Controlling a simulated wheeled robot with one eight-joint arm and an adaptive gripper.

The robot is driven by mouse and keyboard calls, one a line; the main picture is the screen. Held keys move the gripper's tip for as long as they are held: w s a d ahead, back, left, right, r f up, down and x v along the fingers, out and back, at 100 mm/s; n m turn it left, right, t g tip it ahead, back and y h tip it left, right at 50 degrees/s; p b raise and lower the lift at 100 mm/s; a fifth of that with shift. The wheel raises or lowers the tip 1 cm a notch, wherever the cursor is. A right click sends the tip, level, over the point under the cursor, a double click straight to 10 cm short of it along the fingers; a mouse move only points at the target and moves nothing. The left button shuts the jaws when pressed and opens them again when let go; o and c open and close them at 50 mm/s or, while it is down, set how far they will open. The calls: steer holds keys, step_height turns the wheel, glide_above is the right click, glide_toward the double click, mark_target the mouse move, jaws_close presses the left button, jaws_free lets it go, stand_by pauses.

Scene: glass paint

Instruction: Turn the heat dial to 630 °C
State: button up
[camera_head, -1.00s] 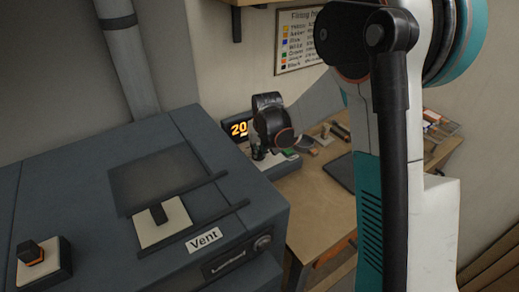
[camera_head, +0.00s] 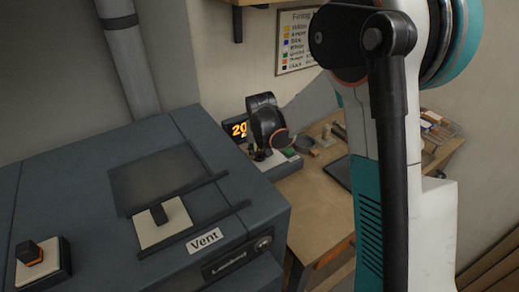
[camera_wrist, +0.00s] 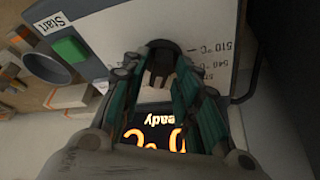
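The heat dial (camera_wrist: 161,66) is a dark knob on a pale control panel. In the wrist view it sits between the two teal-and-black fingers of my gripper (camera_wrist: 157,64). The fingers stand apart on either side of the dial; firm contact on both sides is not clear. Printed marks 510 °C and 540 °C show right of the dial, upside down or sideways. The dial's pointer and the 630 mark are not visible. An orange display (camera_wrist: 155,138) shows part of a reading, upside down. In the head view my gripper (camera_head: 260,153) is at the control box, beside the display (camera_head: 239,130).
A green Start button (camera_wrist: 69,50) sits near the dial on the panel. The dark kiln (camera_head: 60,190) with a Vent slider (camera_head: 163,218) fills the left. A wooden workbench (camera_head: 310,205) holds several small items, and a chart (camera_head: 294,45) hangs behind.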

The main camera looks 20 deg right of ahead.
steer(key=shift+r, duration=0.1)
steer(key=d+v, duration=0.1)
steer(key=v, duration=1)
steer(key=shift+s+a+r, duration=0.2)
steer(key=shift+a+r, duration=0.15)
steer(key=shift+a, duration=0.15)
steer(key=shift+f, duration=0.1)
